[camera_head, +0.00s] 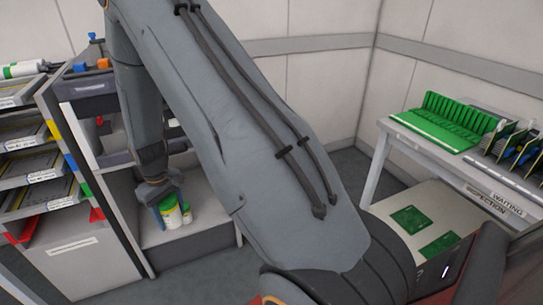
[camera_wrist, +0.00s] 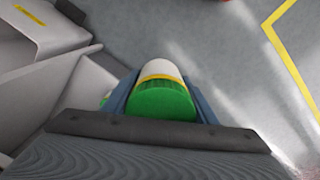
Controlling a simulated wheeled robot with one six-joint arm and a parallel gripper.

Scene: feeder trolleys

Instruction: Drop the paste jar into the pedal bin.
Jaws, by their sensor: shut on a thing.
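The paste jar (camera_head: 171,214), white with a yellow band and green lid, is held in my gripper (camera_head: 164,205) in the head view. In the wrist view the jar (camera_wrist: 160,90) sits between the two blue-grey fingers, its green lid towards the camera. My gripper is shut on it, in front of the grey shelf unit. A smaller jar (camera_head: 187,213) with green and yellow on it shows just right of the held jar. I cannot make out a pedal bin in either view.
A grey shelf unit (camera_head: 95,85) and a rack of trays (camera_head: 40,160) stand at left. Grey floor (camera_wrist: 225,60) is open right of the jar.

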